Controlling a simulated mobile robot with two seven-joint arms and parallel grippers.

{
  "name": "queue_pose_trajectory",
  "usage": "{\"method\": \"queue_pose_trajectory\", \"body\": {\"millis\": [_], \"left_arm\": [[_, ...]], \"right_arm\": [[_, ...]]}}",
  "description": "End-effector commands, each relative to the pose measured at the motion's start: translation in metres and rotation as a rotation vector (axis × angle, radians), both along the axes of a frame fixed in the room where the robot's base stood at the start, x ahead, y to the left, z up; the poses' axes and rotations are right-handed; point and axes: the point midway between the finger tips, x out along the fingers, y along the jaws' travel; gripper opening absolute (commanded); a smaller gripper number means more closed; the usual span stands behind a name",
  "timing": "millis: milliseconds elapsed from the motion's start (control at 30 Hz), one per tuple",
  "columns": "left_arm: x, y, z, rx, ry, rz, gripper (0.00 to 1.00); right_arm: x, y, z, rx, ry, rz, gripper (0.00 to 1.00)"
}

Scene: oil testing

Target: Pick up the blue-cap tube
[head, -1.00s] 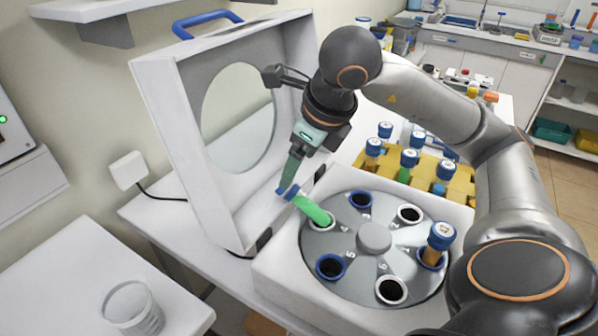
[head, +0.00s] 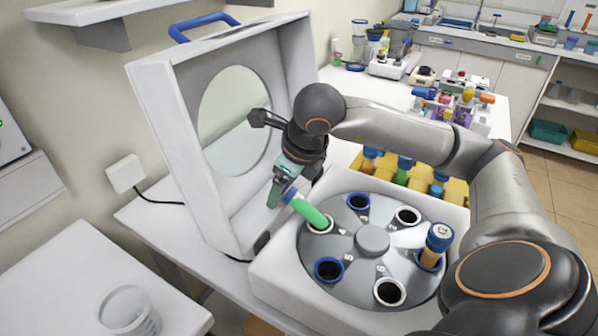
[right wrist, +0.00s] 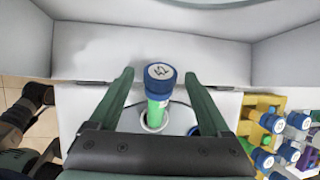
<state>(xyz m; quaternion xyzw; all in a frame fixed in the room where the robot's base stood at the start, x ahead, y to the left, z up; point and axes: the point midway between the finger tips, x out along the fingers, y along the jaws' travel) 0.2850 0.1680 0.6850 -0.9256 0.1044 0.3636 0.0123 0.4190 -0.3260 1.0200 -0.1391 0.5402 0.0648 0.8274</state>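A green tube with a blue cap (head: 312,214) leans out of a slot of the grey rotor (head: 330,250), tilted toward the upper left. In the right wrist view this green tube (right wrist: 158,92) stands between my right gripper's fingers, with clear gaps on both sides. My right gripper (head: 277,198) is open at the tube's cap, and its two spread fingers also show in the right wrist view (right wrist: 158,75). A second blue-cap tube, with orange contents (head: 436,246), stands in a slot at the rotor's right.
The white centrifuge's open lid (head: 165,150) with a round window stands close behind and left of my right gripper. A yellow rack (head: 455,190) with several blue-cap tubes is behind the rotor. A clear beaker (head: 130,312) stands at lower left.

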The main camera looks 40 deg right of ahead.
Motion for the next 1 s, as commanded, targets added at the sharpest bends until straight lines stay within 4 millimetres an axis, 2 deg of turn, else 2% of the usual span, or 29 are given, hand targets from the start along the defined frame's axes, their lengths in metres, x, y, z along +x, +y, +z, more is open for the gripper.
{"method": "queue_pose_trajectory", "body": {"millis": [67, 700, 1000], "left_arm": [[0.0004, 0.0, 0.0002, 0.0, -0.001, 0.0, 0.5], [0.0011, 0.0, 0.0007, -0.001, -0.003, 0.0, 0.5], [0.0013, 0.0, 0.0008, 0.0, -0.003, -0.001, 0.5]], "right_arm": [[0.0, 0.0, 0.0003, 0.0, 0.0, 0.0, 0.71], [-0.0001, 0.0, 0.0006, 0.0, 0.0, 0.0, 0.0], [0.0, -0.0001, 0.0012, -0.001, -0.001, 0.0, 0.0]]}}
